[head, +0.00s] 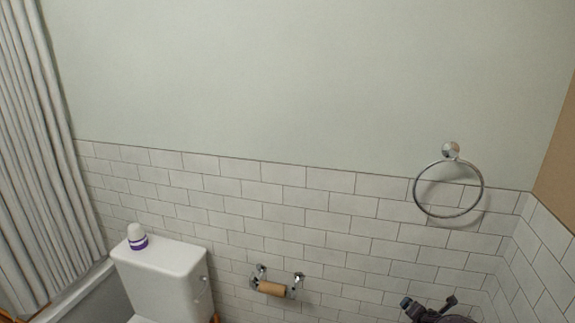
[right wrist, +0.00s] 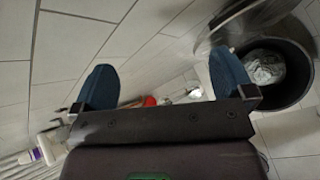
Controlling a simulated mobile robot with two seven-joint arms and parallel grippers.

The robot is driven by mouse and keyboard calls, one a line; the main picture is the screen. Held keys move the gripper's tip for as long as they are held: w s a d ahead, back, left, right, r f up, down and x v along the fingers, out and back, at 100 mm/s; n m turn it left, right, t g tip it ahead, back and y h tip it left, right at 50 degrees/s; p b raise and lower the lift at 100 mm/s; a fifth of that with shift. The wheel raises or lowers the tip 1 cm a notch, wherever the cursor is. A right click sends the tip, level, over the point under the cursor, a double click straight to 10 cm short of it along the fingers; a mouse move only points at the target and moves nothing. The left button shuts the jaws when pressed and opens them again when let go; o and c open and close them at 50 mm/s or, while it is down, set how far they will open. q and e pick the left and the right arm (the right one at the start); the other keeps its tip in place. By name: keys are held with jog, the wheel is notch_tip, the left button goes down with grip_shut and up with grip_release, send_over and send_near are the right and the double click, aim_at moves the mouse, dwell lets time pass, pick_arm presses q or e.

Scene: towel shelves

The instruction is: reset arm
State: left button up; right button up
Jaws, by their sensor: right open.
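My right gripper (head: 428,303) shows at the bottom right edge of the head view, small and dark, in front of the tiled wall. In the right wrist view its two blue fingers stand wide apart (right wrist: 163,82), with nothing held between them. Most of the right arm is outside the head view. My left gripper and left arm are not in the head view.
A white toilet tank (head: 165,270) carries a white and purple bottle (head: 137,237). A holder with a brown roll (head: 272,288) and a metal towel ring (head: 420,205) are on the wall. A curtain (head: 40,150) hangs left. A dark bin (right wrist: 296,92) stands beside the right gripper.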

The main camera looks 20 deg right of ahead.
jog(key=w+a+r+m+t+y, duration=0.15)
jog(key=a+m, duration=0.35)
jog(key=a, duration=0.5)
jog(key=w+a+r+m+t+y, duration=0.1)
jog(key=w+a+r+m+y, duration=0.2)
jog(key=a, duration=0.7)
jog(key=s+a+r+m+b, duration=0.1)
jog(key=s+a+r+m, duration=0.2)
jog(key=s+a+m, duration=0.3)
jog(key=s+a+r+m+t+b, duration=0.1)
jog(key=s+a+r+m, duration=0.25)
jog(key=s, duration=0.55)
jog(key=s+a+r+m+b, duration=0.15)
jog(key=s+m, duration=0.25)
jog(key=s, duration=0.5)
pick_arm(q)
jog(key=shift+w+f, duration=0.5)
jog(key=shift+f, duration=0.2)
pick_arm(e)
jog(key=s+f+g, duration=0.1)
jog(key=s+f, duration=0.2)
jog(key=s, duration=0.3)
jog(key=shift+d+f, duration=0.15)
jog(key=shift+f, duration=0.25)
jog(key=shift+m, duration=0.25)
